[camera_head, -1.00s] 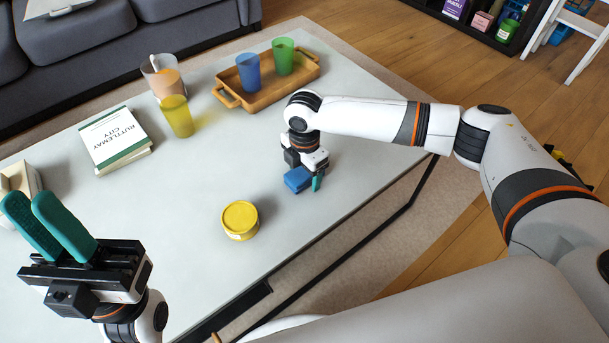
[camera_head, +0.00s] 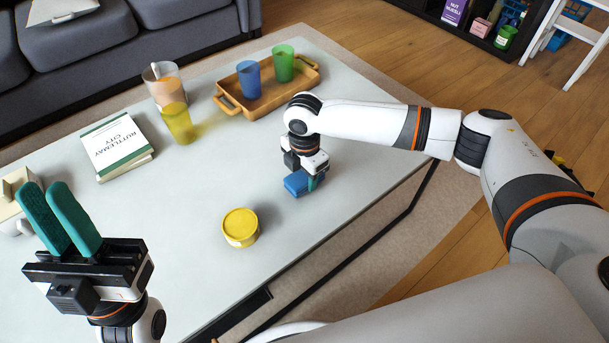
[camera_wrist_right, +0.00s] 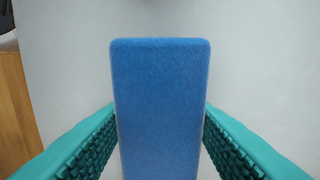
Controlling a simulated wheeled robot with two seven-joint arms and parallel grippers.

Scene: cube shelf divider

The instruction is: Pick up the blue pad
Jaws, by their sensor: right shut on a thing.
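The blue pad (camera_head: 296,184) is a small blue block low over or on the pale table at its right side; whether it touches the tabletop I cannot tell. In the right wrist view the pad (camera_wrist_right: 160,105) stands lengthwise between two ridged teal fingers. My right gripper (camera_head: 312,182) points down and is shut on the pad, with a finger along each side (camera_wrist_right: 160,140). My left gripper (camera_head: 60,215) is at the lower left, teal fingers pointing up, with nothing seen between them; its opening is hard to judge.
A yellow tin (camera_head: 240,227) stands left of and nearer than the pad. A wooden tray (camera_head: 230,105) holds a blue cup (camera_head: 249,80) and a green cup (camera_head: 283,63). A yellow cup (camera_head: 179,123), a clear pitcher (camera_head: 165,85) and a book (camera_head: 117,145) stand further left on the table (camera_head: 185,185).

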